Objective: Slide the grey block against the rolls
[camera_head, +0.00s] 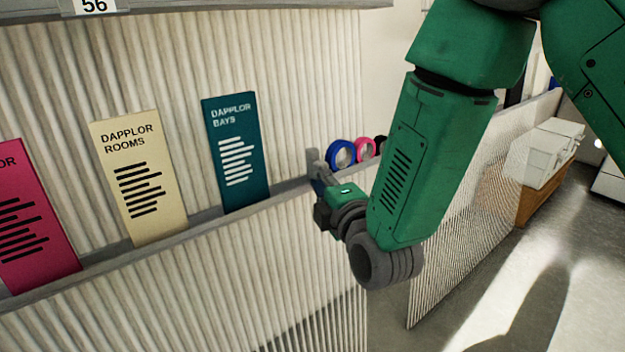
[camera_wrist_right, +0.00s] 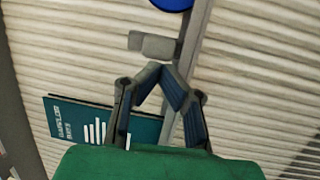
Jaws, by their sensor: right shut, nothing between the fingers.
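The grey block (camera_head: 312,157) stands on the narrow ledge, left of the rolls; it also shows in the wrist view (camera_wrist_right: 153,45) just beyond my fingertips. The rolls stand in a row on the ledge: a blue roll (camera_head: 341,153), a pink roll (camera_head: 365,149) and a dark roll (camera_head: 380,144) partly hidden by my arm. A gap separates the block from the blue roll (camera_wrist_right: 172,3). My right gripper (camera_head: 319,173) is shut and empty close to the block; its tips (camera_wrist_right: 166,70) meet. I cannot tell whether they touch it. My left gripper is out of view.
A teal card (camera_head: 235,152), a cream card (camera_head: 138,178) and a magenta card (camera_head: 35,217) lean on the ledge (camera_head: 290,188) to the left. Ribbed panels rise behind and drop below the ledge. White boxes (camera_head: 550,150) stand far right.

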